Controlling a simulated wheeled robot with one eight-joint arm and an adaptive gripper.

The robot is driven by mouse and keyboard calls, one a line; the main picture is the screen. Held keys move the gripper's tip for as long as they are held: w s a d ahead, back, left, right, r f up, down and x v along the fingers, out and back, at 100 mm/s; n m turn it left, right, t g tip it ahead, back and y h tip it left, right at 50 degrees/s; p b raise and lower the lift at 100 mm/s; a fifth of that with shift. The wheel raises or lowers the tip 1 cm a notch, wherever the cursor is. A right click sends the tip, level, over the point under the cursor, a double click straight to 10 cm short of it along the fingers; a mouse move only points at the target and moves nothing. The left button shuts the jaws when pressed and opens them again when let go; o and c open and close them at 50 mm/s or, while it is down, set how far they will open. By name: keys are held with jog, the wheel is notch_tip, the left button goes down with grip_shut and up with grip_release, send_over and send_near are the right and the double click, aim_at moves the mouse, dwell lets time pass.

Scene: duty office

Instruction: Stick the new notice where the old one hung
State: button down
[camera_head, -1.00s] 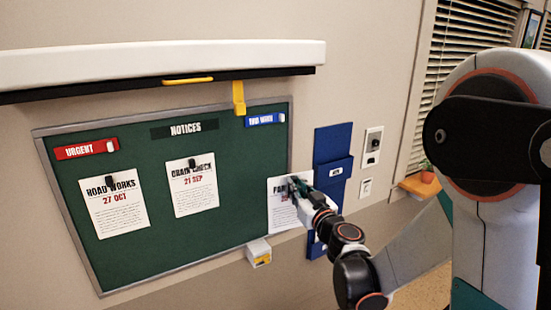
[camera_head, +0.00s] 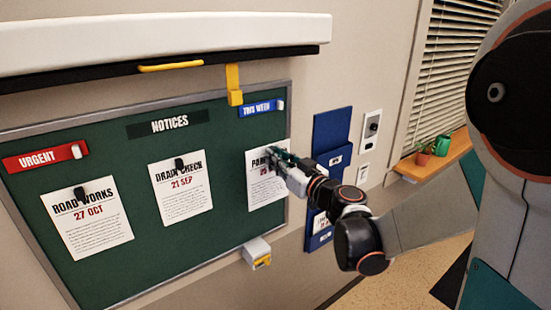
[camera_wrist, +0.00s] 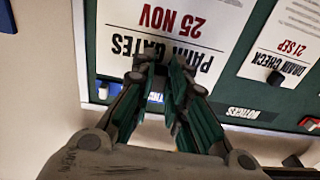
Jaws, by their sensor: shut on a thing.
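The notice (camera_head: 266,182) is a white sheet at the right of the green board (camera_head: 228,226), below the blue THIS WEEK label (camera_head: 262,108). The wrist view shows the notice (camera_wrist: 190,16) upside down, with "GATES" and "25 NOV" readable. My gripper (camera_head: 283,160) is at the sheet's upper right; in the wrist view my gripper (camera_wrist: 158,66) is shut on its heading edge. The sheet lies over the board, but I cannot tell whether it touches. The fingers hide part of the heading. The DRAIN CHECK notice (camera_head: 181,200) and ROAD WORKS notice (camera_head: 90,225) hang to its left under black clips.
A white box with a yellow part (camera_head: 257,250) sits at the board's lower edge. A yellow bracket (camera_head: 234,84) hangs over its top, below a long white case (camera_head: 160,38). A blue wall pocket (camera_head: 331,132) and a switch plate (camera_head: 371,126) are to the right.

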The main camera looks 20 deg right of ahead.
jog(key=shift+x, duration=3.7)
jog(key=shift+w+f+b, duration=0.2)
jog(key=shift+w+b, duration=0.05)
jog(key=shift+b, duration=0.15)
jog(key=c, duration=1.5)
grip_release()
